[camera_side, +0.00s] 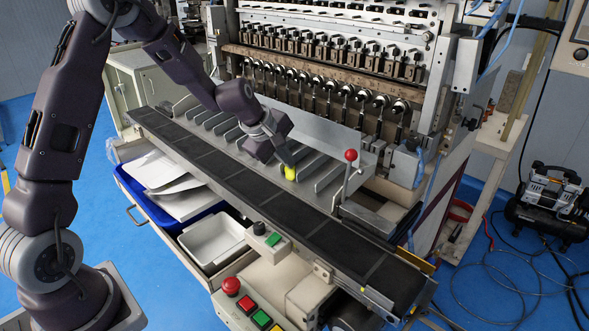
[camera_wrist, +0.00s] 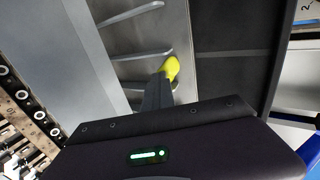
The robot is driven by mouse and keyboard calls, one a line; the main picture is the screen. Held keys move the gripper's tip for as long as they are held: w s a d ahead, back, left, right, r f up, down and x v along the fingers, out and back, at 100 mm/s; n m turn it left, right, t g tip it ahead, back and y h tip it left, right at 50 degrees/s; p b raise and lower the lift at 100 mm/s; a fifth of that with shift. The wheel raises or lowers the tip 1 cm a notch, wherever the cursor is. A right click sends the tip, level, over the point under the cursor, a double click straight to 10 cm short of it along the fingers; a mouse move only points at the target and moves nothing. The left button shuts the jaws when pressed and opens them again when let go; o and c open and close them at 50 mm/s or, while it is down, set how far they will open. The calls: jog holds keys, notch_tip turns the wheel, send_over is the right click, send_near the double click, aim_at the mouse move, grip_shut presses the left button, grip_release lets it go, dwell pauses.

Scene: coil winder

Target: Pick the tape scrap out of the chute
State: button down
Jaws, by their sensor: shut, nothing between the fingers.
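My gripper (camera_side: 290,173) reaches down over the chute, a grey metal slope with upright dividers (camera_side: 328,176) between lanes. In the wrist view the fingertips (camera_wrist: 172,68) are close to the end of one divider of the chute (camera_wrist: 140,55). Whether they touch the metal I cannot tell.
A black conveyor belt (camera_side: 240,183) runs along the chute's lower edge. A red-knobbed lever (camera_side: 350,156) stands just right of my gripper. The coil winder's spindles (camera_side: 330,88) rise behind. A blue bin (camera_side: 140,191) and a white tray (camera_side: 213,241) sit in the drawer in front.

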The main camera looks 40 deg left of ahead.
jog(key=shift+s+d+f, duration=0.1)
jog(key=shift+s+f, duration=0.25)
jog(key=shift+s, duration=0.85)
jog(key=shift+s+f, duration=0.3)
jog(key=shift+s, duration=0.95)
jog(key=shift+s+d+f, duration=0.1)
jog(key=shift+s+f, duration=0.25)
jog(key=shift+s, duration=0.85)
jog(key=shift+w, duration=0.6)
notch_tip(320, 180, up, 8)
jog(key=s+d+r+m, duration=0.7)
jog(key=s, duration=0.2)
jog(key=s+d+r+m+g, duration=0.1)
jog(key=s+m, duration=1)
jog(key=s, duration=0.9)
jog(key=shift+d+r, duration=0.3)
jog(key=shift+d, duration=0.05)
